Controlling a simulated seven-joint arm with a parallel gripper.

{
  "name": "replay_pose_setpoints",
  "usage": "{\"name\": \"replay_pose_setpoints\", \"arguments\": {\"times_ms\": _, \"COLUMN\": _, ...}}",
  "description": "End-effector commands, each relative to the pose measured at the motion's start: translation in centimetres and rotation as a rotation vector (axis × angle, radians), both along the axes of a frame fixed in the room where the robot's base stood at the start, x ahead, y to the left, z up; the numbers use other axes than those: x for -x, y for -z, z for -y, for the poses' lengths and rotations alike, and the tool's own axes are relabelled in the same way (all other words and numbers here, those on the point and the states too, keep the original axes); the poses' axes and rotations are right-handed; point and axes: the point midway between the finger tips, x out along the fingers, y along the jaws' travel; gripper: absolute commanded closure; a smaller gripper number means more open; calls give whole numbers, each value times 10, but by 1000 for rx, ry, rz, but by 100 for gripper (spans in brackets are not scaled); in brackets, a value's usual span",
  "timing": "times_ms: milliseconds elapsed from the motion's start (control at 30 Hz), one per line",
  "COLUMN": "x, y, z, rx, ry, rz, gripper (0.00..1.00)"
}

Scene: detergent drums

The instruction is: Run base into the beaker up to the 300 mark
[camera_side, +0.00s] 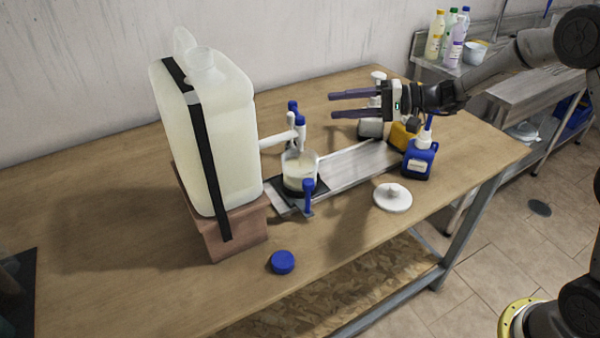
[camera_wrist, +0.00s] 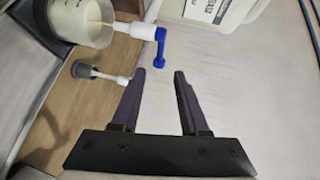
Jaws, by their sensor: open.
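A big translucent drum (camera_side: 205,130) with a black strap stands on a reddish block. Its white tap (camera_side: 278,138) with a blue lever (camera_side: 298,113) reaches over the beaker (camera_side: 299,172). The beaker stands on a dark pad and holds pale, cream liquid; I cannot read its marks. In the wrist view the beaker (camera_wrist: 80,22) is at the upper left, with a pale streak inside that may be a stream. The blue lever (camera_wrist: 160,46) shows just beyond my fingertips. My gripper (camera_side: 332,106) is open and empty, right of the lever, apart from it.
A blue cap (camera_side: 282,262) and a white round lid (camera_side: 392,198) lie on the wooden table (camera_side: 130,290). A blue bottle (camera_side: 418,160) and a yellow item (camera_side: 403,135) stand at the right. Another blue upright piece (camera_side: 308,194) stands before the beaker.

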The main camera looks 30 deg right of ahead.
Motion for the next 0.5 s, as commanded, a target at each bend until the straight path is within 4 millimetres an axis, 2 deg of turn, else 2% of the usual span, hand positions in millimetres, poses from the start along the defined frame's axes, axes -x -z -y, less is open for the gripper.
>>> {"name": "replay_pose_setpoints", "arguments": {"times_ms": 333, "x": 0, "y": 0, "z": 0, "rx": 0, "ry": 0, "rz": 0, "gripper": 56}}
{"name": "replay_pose_setpoints", "arguments": {"times_ms": 367, "x": 0, "y": 0, "z": 0, "rx": 0, "ry": 0, "rz": 0, "gripper": 59}}
{"name": "replay_pose_setpoints", "arguments": {"times_ms": 500, "x": 2, "y": -2, "z": -2, "rx": -29, "ry": -6, "rz": -28, "gripper": 85}}
